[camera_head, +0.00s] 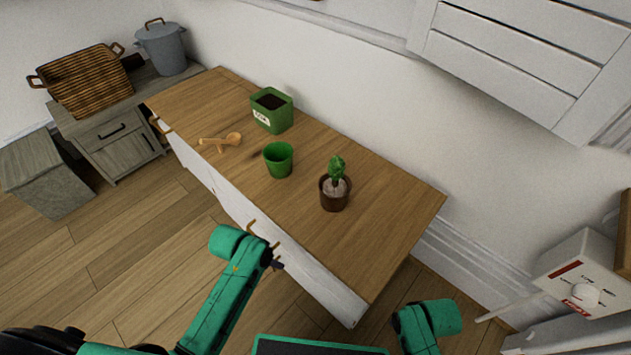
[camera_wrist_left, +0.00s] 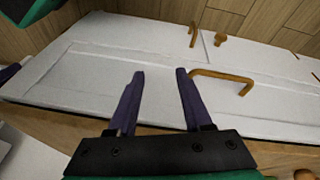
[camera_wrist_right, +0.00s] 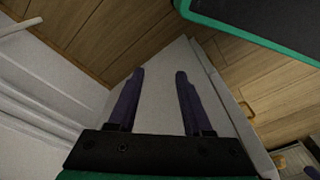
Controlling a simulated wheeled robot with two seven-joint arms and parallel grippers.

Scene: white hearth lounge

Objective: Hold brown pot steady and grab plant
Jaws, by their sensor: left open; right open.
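The brown pot (camera_head: 333,201) stands upright on the wooden tabletop toward its right end. The green plant (camera_head: 337,170) rises from the pale soil in it. My left gripper (camera_wrist_left: 158,82) is open and empty, and its wrist view shows the white cabinet front. In the head view my left arm is in front of the cabinet, below the tabletop edge. My right gripper (camera_wrist_right: 159,82) is open and empty, over the floor by the cabinet's end. My right arm is at the bottom right in the head view, apart from the pot.
A green empty-looking pot (camera_head: 278,160), a green square container (camera_head: 271,112) of dark soil and a wooden scoop (camera_head: 222,141) are on the tabletop (camera_head: 385,220). A wicker basket (camera_head: 85,80) is at the back left. The tabletop right of the brown pot is clear.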

